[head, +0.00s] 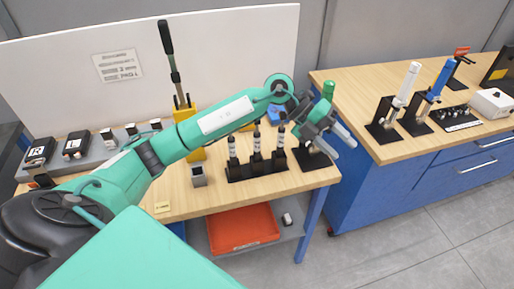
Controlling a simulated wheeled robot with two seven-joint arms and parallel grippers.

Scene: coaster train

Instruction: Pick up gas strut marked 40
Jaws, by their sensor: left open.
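Three gas struts, dark with pale labels, stand upright in a black rack on the near table: a left one (232,147), a middle one (256,141) and a right one (281,137). Their markings are too small to read, so I cannot tell which is 40. My left gripper (337,138) is open and appears empty, to the right of the rack near the table's right end. It partly hides a green-topped item (328,90) in a black stand. My right gripper is not in view.
My left arm crosses above the table. A yellow block with a long black lever (168,45) stands behind it. A blue bench (400,170) at right carries a white cylinder (409,80) and a blue cylinder (440,80) in stands. A red tray (243,228) lies on the lower shelf.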

